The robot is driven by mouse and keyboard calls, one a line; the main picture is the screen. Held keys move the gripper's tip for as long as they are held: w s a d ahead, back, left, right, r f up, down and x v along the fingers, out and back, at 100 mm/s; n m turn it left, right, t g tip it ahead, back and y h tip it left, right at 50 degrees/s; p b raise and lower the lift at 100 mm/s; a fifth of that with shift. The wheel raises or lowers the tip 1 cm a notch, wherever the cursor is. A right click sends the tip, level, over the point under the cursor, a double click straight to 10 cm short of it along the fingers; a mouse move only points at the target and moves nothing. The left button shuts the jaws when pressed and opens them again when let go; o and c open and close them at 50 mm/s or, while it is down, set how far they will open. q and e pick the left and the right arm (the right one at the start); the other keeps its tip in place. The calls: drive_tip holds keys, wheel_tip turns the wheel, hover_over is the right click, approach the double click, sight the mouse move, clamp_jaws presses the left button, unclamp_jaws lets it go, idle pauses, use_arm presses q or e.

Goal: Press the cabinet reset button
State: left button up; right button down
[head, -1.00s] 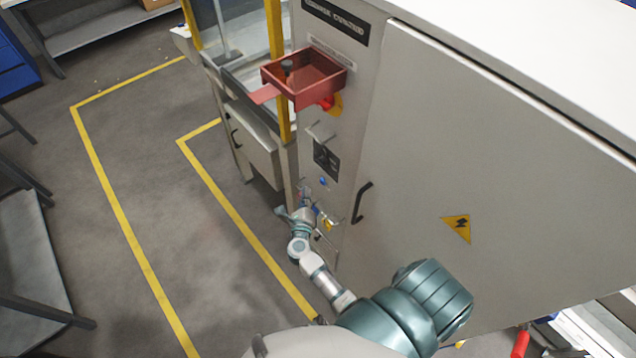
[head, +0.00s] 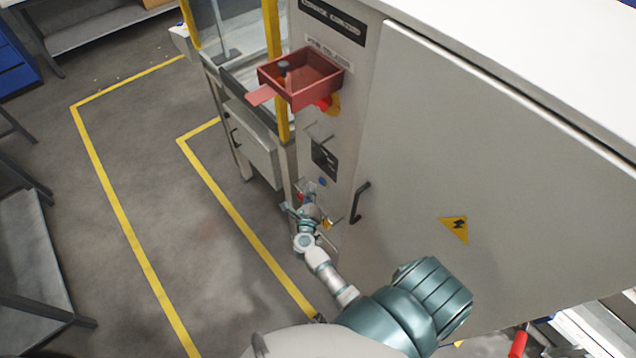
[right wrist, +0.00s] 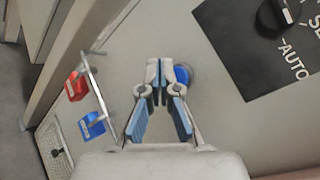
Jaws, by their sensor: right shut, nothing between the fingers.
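The grey cabinet (head: 480,150) stands at the right, with a narrow control panel on its front. A round blue button (head: 322,182) sits on that panel below a black plate; it also shows in the right wrist view (right wrist: 183,74). My right gripper (head: 301,207) is low in front of the panel, just below and left of the blue button. In the right wrist view its fingertips (right wrist: 159,66) are together and empty, close beside the button's left side and partly overlapping it. I cannot tell whether they touch the panel. My left gripper is not in view.
A black selector plate (right wrist: 265,45) reads AUTO. A red padlock (right wrist: 76,86) and a blue padlock (right wrist: 92,125) hang on a metal bar left of the gripper. A red tray (head: 300,80) juts out above, over a red knob. A black door handle (head: 360,202) is at the right.

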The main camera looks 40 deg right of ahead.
drive_tip(key=shift+d+f, duration=0.1)
drive_tip(key=shift+d, duration=0.9)
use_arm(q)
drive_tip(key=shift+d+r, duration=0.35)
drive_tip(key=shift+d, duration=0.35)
use_arm(e)
drive_tip(key=shift+a, duration=0.1)
use_arm(q)
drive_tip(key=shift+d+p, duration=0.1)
drive_tip(key=shift+p, duration=0.2)
use_arm(e)
drive_tip(key=shift+d, duration=0.3)
drive_tip(key=shift+a, duration=0.95)
